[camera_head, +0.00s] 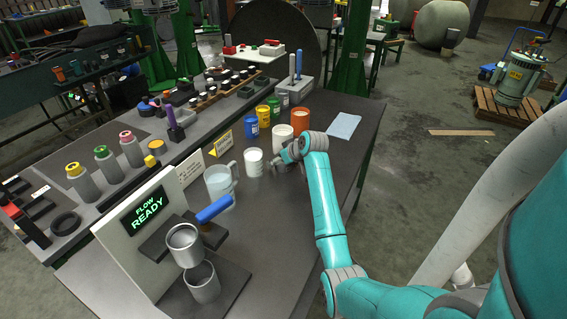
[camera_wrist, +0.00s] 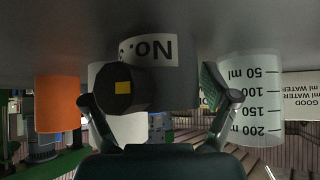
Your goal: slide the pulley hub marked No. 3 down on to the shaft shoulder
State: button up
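My gripper (camera_head: 288,152) reaches over the grey bench beside a white cup (camera_head: 253,162). In the wrist view, which is upside down, the two fingers of my gripper (camera_wrist: 162,97) are spread wide apart. Between them shows a dark round piece with a yellow square (camera_wrist: 118,88), nearer the left finger. Right behind it is a curved white label (camera_wrist: 160,50) reading "No."; its number is hidden, so I cannot tell whether it is No. 3. I see no grip on either. I cannot make out the pulley hub or the shaft shoulder for certain.
A clear graduated beaker (camera_head: 221,187) stands left of my gripper. An orange cup (camera_head: 302,120), another white cup (camera_head: 283,137) and a yellow cup (camera_head: 264,115) stand behind. A dispenser with a "FLOW READY" screen (camera_head: 144,208) is at the front left. The bench's right side is mostly clear.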

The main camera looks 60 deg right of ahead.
grip_shut()
jog(key=shift+r, duration=0.1)
